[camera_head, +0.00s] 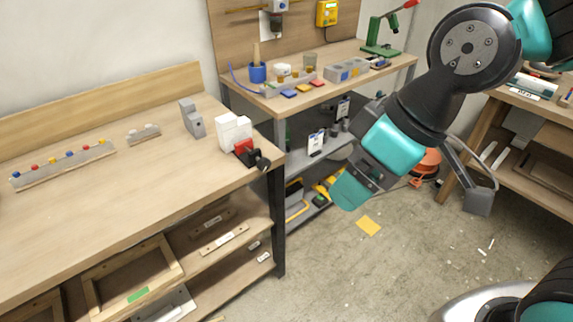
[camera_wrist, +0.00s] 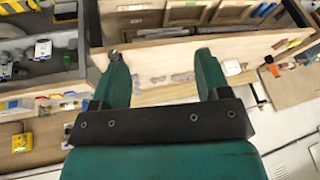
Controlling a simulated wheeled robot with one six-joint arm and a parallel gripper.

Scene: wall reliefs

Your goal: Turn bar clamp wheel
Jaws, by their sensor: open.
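The bar clamp (camera_head: 244,150), red and black, sits at the front right corner of the left workbench, beside a white block (camera_head: 233,131). Its dark wheel (camera_head: 262,163) sticks out past the bench's front edge. My gripper (camera_head: 350,190) hangs to the right of the clamp, well apart from it, over the gap before the bench; its fingertips are hard to make out there. In the wrist view my gripper (camera_wrist: 159,57) is open, with two teal fingers apart and nothing between them. A small dark round thing shows by the left fingertip; I cannot tell whether it is the wheel.
The left workbench (camera_head: 100,205) carries a peg strip (camera_head: 63,165) and grey blocks (camera_head: 191,118). A back bench (camera_head: 340,58) holds a blue cup (camera_head: 258,72) and small parts. Another bench (camera_head: 548,108) stands at right. The floor (camera_head: 330,275) in front is mostly clear.

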